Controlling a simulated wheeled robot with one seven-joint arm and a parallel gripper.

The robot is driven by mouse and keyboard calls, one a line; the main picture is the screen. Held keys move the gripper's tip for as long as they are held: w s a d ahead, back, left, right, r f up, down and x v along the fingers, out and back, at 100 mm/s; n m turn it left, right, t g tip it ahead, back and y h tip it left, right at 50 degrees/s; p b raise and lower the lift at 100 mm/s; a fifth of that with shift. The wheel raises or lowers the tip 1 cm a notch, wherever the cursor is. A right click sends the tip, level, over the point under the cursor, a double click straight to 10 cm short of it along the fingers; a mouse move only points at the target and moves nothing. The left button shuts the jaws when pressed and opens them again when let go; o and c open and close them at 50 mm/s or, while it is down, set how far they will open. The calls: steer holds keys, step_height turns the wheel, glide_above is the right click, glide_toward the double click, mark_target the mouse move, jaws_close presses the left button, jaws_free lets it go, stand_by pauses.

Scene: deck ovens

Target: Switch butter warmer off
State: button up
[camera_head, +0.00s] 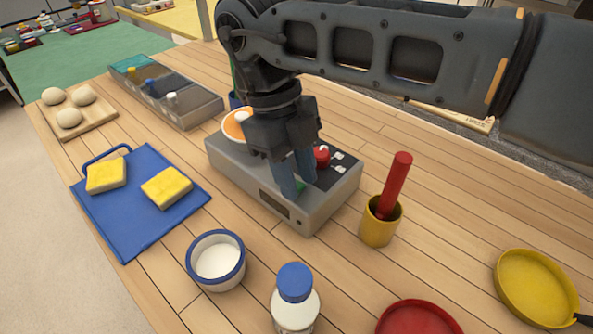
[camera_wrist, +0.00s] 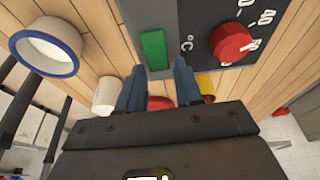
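The butter warmer (camera_head: 233,182) is a grey box with a dark control panel, standing on the wooden counter. An orange-and-white round piece sits at its far left end. Its panel carries a red knob (camera_head: 321,156) and a green switch (camera_head: 300,187). In the wrist view the green switch (camera_wrist: 153,50) and the red knob (camera_wrist: 232,42) with its printed scale are clear. My gripper (camera_head: 298,185) points down over the panel, with its fingers apart and nothing between them. In the wrist view the fingertips (camera_wrist: 159,67) are just below the switch's near end; whether they touch the panel I cannot tell.
A yellow cup (camera_head: 378,229) holding a red stick stands close to the right. A blue-rimmed bowl (camera_head: 216,262), a blue-capped bottle (camera_head: 295,300) and red and yellow pans (camera_head: 532,285) are in front. A blue board (camera_head: 135,220) with yellow blocks lies left. A grey box (camera_head: 190,110) stands behind.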

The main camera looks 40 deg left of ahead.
steer(key=shift+o, duration=1.3)
steer(key=shift+r, duration=0.1)
steer(key=b+v, duration=0.1)
steer(key=v, duration=0.6)
steer(key=shift+r, duration=0.3)
steer(key=shift+a, duration=0.15)
